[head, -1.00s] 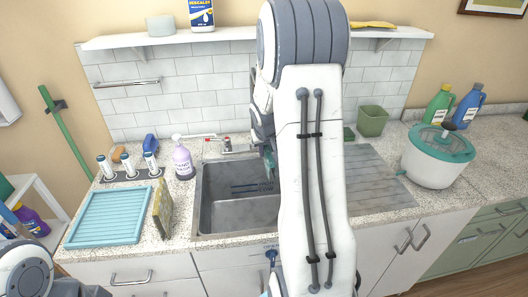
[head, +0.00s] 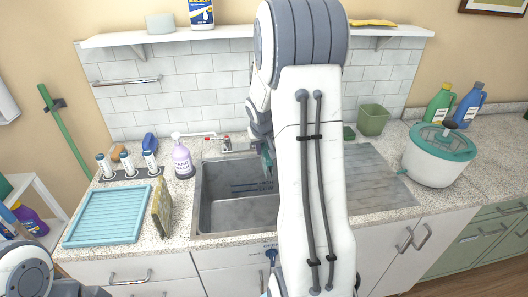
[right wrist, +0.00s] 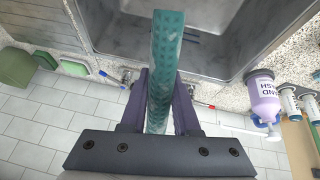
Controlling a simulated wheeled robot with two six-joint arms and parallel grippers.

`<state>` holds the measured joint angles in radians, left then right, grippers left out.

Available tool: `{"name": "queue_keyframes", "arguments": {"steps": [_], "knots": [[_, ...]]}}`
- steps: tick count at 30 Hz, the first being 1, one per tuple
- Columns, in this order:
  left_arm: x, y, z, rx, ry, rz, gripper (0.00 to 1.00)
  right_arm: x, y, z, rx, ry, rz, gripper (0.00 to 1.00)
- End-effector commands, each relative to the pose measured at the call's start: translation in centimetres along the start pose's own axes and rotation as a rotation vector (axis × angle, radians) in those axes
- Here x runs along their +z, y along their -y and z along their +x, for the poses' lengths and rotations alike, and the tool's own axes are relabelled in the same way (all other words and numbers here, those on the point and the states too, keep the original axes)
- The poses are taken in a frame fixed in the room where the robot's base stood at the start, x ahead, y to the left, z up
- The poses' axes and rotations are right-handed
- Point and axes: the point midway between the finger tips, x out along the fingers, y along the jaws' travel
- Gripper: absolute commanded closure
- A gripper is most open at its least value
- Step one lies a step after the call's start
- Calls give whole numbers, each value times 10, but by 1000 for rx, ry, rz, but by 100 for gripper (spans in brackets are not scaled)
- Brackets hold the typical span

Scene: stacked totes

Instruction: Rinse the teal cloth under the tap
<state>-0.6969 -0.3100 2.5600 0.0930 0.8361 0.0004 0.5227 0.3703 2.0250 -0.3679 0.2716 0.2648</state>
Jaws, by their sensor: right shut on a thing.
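My right gripper (right wrist: 158,105) is shut on the teal cloth (right wrist: 166,50), a narrow strip between its fingers in the right wrist view. In the head view only a sliver of the cloth (head: 267,165) shows beside my right arm, over the right part of the sink (head: 232,212). The tap (head: 227,145) stands at the sink's back edge, left of the cloth. No running water shows. In the right wrist view my gripper hides most of the tap. My left gripper is out of view; only part of its arm shows at the lower left.
A hand-wash bottle (head: 182,160) stands left of the sink. A sponge-like upright block (head: 162,208) and a blue rack (head: 107,215) sit farther left. A drainboard (head: 375,185) and a teal-lidded tub (head: 438,157) are at the right. A shelf (head: 110,41) hangs above.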

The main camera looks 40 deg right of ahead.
Motion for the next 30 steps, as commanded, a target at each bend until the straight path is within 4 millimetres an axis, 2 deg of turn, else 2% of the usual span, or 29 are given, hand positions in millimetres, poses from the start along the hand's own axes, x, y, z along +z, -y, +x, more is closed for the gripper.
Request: {"name": "queue_keyframes", "arguments": {"steps": [12,30], "knots": [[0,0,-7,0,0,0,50,3,-11,0,0,0,1,100],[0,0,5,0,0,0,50,0,1,0,0,-1,0,100]]}}
